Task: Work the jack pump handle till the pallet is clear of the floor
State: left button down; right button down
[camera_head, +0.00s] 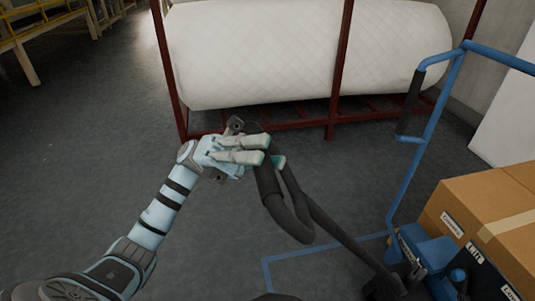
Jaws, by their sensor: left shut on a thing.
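The jack's black pump handle (302,234) is a loop on a long shaft. It slants from the lower right up to the middle of the head view. My left gripper (268,149) is shut on the upper part of the loop, and its pale fingers cover part of the handle. The shaft runs down toward a dark base beside blue parts (428,248) at the lower right. The pallet and its gap to the floor cannot be made out. My right gripper is not in view.
A red rack (338,75) holding a large white wadding roll (300,50) stands behind the handle. A blue tubular frame (428,130) and cardboard boxes (480,205) fill the right side. Blue lines (310,250) mark the floor. Bare floor (80,150) lies to the left.

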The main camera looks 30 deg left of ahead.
pick_arm(q)
jog(key=c, duration=1.4)
grip_release()
jog(key=shift+d, duration=0.1)
jog(key=shift+o, duration=0.2)
jog(key=v, duration=1.2)
